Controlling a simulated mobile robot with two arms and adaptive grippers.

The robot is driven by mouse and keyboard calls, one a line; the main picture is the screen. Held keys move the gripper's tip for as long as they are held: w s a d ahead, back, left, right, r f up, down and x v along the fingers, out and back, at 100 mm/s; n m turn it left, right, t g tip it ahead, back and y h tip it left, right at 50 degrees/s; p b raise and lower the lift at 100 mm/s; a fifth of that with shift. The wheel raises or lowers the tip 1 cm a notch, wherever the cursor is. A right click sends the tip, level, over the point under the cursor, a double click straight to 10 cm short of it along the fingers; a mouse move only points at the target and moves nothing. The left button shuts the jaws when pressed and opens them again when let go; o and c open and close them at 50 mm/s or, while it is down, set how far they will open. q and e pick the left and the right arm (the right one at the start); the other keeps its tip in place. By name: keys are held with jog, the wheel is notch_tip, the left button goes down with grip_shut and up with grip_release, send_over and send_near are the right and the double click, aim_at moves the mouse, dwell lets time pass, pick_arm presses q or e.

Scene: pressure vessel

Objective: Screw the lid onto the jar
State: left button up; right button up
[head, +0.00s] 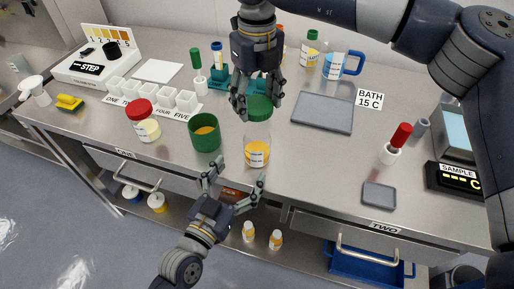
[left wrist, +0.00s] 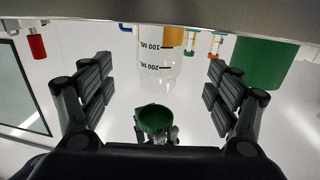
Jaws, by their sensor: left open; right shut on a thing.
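The clear jar (head: 257,147), with a yellow-orange layer at its bottom, stands upright near the table's front edge. It appears upside down in the left wrist view (left wrist: 160,68), with ML marks. My right gripper (head: 259,103) comes from above, shut on the green lid (head: 259,109). In the left wrist view the lid (left wrist: 155,118) shows its hollow side, seemingly a small gap off the jar's mouth. My left gripper (head: 234,187) is open in front of the jar at the table's edge. Its fingers (left wrist: 160,90) are spread on either side of the jar, not touching it.
A green cup (head: 205,138) stands close left of the jar, and a red-lidded jar (head: 144,125) farther left. A grey tray (head: 323,112) lies behind to the right. A red-topped dropper (head: 396,143) and a small dark tray (head: 379,196) are farther right.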

pick_arm(q)
jog(key=x, duration=0.9)
jog(key=shift+w+d, duration=0.1)
jog(key=shift+w, duration=0.05)
jog(key=c, duration=1.6)
pick_arm(e)
send_over(257, 131)
jog(key=shift+f, duration=2.5)
jog(key=shift+f, duration=0.9)
jog(key=shift+f, duration=0.5)
